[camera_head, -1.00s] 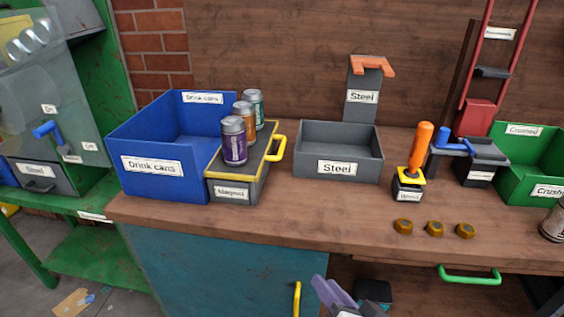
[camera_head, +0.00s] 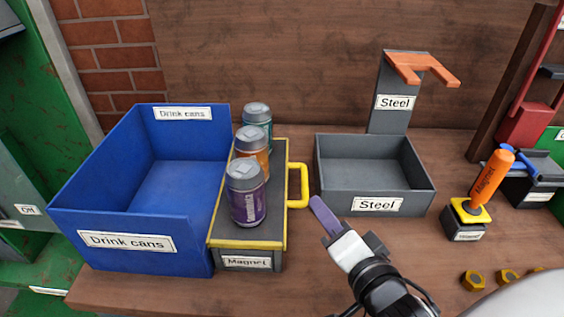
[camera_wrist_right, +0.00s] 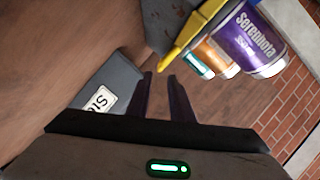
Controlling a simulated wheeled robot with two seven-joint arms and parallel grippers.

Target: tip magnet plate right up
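The magnet plate (camera_head: 277,205) is a dark flat top with yellow edging on a box labelled "Magnet". It lies level beside the blue bin. Its yellow handle (camera_head: 303,186) sticks out on the right. Purple (camera_head: 247,205), orange (camera_head: 252,146) and teal (camera_head: 257,115) cans stand upright on it in a row. My right gripper (camera_head: 325,215) is just right of and in front of the handle, apart from it. In the right wrist view its two fingers (camera_wrist_right: 162,85) are spread with nothing between them; a yellow bar (camera_wrist_right: 195,35) and the cans are beyond. My left gripper is out of view.
The blue "Drink cans" bin (camera_head: 125,243) stands left of the plate, looking empty. The grey "Steel" bin (camera_head: 376,206) stands close on the right, with an orange-topped post (camera_head: 393,95) behind. An orange-handled magnet tool (camera_head: 490,180) and brass nuts (camera_head: 473,280) are farther right.

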